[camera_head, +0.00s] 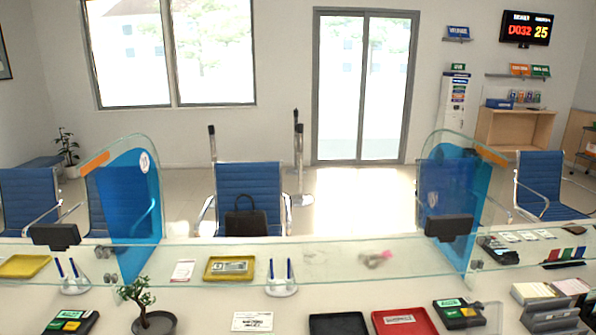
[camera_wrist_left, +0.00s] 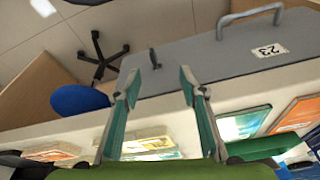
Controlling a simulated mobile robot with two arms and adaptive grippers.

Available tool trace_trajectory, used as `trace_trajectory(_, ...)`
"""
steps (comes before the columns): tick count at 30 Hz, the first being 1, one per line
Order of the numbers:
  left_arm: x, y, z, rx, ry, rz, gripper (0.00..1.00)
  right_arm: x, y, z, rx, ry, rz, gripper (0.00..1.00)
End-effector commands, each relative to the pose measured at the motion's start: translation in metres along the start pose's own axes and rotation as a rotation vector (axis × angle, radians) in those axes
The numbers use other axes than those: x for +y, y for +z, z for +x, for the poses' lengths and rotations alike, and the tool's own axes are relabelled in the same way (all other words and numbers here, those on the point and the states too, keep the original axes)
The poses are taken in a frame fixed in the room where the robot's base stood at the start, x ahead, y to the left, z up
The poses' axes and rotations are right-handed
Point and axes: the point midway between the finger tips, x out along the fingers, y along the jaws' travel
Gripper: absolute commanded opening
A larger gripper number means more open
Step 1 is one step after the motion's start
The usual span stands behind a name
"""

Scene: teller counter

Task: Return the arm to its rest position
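No arm or gripper of mine shows in the head view. In the left wrist view my left gripper (camera_wrist_left: 158,80) has its two green-padded fingers spread apart, with nothing held between them. Beyond the fingertips is a grey panel (camera_wrist_left: 235,50) with a handle and a label "23". Banknote-like stacks lie below the panel, one greenish (camera_wrist_left: 240,123) and one orange (camera_wrist_left: 298,114), with another stack (camera_wrist_left: 148,144) seen between the fingers. My right gripper is in neither view.
The counter (camera_head: 210,295) holds a yellow tray with notes (camera_head: 229,268), a black tray (camera_head: 338,324), a red tray (camera_head: 404,320), a small plant (camera_head: 140,292) and pen stands. Glass and blue dividers (camera_head: 132,200) rise from it. A blue seat (camera_wrist_left: 78,99) shows in the left wrist view.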

Motion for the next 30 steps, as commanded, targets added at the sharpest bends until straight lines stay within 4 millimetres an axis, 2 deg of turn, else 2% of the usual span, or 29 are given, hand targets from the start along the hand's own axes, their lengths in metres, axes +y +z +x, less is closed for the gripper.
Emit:
trace_trajectory(1, 0.001, 0.014, 0.034, -0.017, 0.002, 0.002, 0.38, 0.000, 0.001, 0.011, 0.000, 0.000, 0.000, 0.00)
trace_trajectory(6, 0.005, 0.060, 0.117, -0.051, 0.006, 0.007, 0.38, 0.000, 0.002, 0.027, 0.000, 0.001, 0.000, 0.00)
trace_trajectory(8, 0.006, 0.081, 0.146, -0.062, 0.007, 0.010, 0.38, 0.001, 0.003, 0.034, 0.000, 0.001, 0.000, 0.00)
trace_trajectory(12, 0.009, 0.135, 0.204, -0.091, 0.011, 0.017, 0.38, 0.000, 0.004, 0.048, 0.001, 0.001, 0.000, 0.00)
trace_trajectory(15, 0.011, 0.177, 0.237, -0.112, 0.013, 0.022, 0.38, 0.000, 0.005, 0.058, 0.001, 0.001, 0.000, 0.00)
trace_trajectory(18, 0.011, 0.217, 0.260, -0.129, 0.014, 0.026, 0.38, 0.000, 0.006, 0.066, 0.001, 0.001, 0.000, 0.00)
trace_trajectory(22, 0.011, 0.256, 0.276, -0.145, 0.015, 0.031, 0.38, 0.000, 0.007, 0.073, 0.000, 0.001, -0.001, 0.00)
trace_trajectory(25, 0.011, 0.273, 0.281, -0.151, 0.016, 0.033, 0.38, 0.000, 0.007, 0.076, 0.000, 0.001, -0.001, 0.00)
trace_trajectory(30, 0.011, 0.281, 0.282, -0.153, 0.016, 0.035, 0.38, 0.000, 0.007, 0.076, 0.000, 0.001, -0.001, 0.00)
